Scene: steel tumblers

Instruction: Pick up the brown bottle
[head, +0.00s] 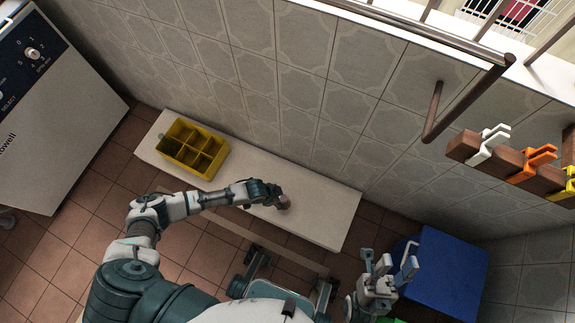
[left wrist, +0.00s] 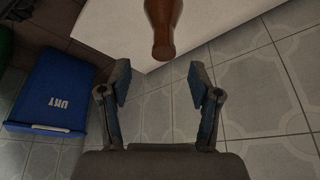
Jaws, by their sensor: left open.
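The brown bottle (left wrist: 163,25) shows at the top of the left wrist view, its narrow neck pointing toward my gripper. It lies beyond the fingertips, in line with the gap between them; its far end is cut off. My left gripper (left wrist: 158,82) is open and empty, with one finger on each side of the gap. In the head view my left gripper (head: 270,191) is over the white bench (head: 335,222), and a small brownish top (head: 284,203), probably the bottle, shows right beside it. My right gripper (head: 388,268) has its fingers apart and looks empty, near the blue box.
A yellow divided crate (head: 207,172) stands on the bench's left part. A blue box (head: 450,272) is at the right, also seen in the left wrist view (left wrist: 48,88). A tiled wall runs behind the bench. A white appliance (head: 50,110) stands at left; a peg rail (head: 510,168) is upper right.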

